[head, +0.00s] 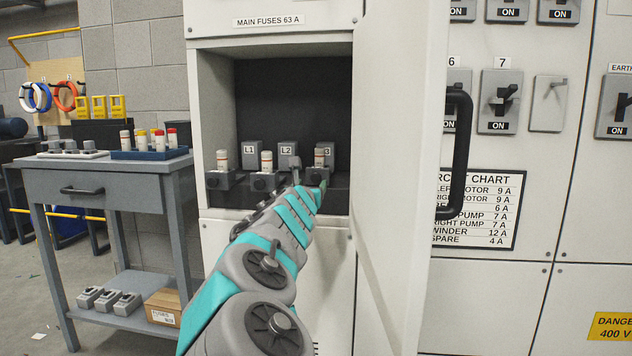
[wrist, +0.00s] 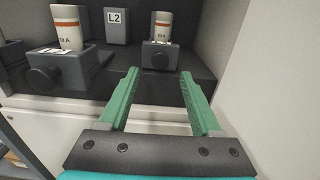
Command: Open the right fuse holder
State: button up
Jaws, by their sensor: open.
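The right fuse holder (wrist: 161,56) is a dark grey block with a round front knob and an upright white fuse (wrist: 162,26) in it. In the head view the right fuse holder (head: 313,175) is partly hidden by my arm. My gripper (wrist: 159,72) is open, its green fingers pointing at this holder. The fingertips lie either side of its front, a little short of it, with nothing between them. The middle fuse holder (wrist: 70,68), also with a fuse, is to the left. The left fuse holder (head: 219,180) shows in the head view.
A grey side table (head: 110,175) with fuses and a box stands to the left.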

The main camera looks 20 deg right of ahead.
aim_at(315, 177)
jog(key=shift+p+x, duration=0.4)
jog(key=shift+x, duration=2.6)
jog(key=shift+r, duration=0.1)
jog(key=shift+c, duration=0.2)
grip_shut()
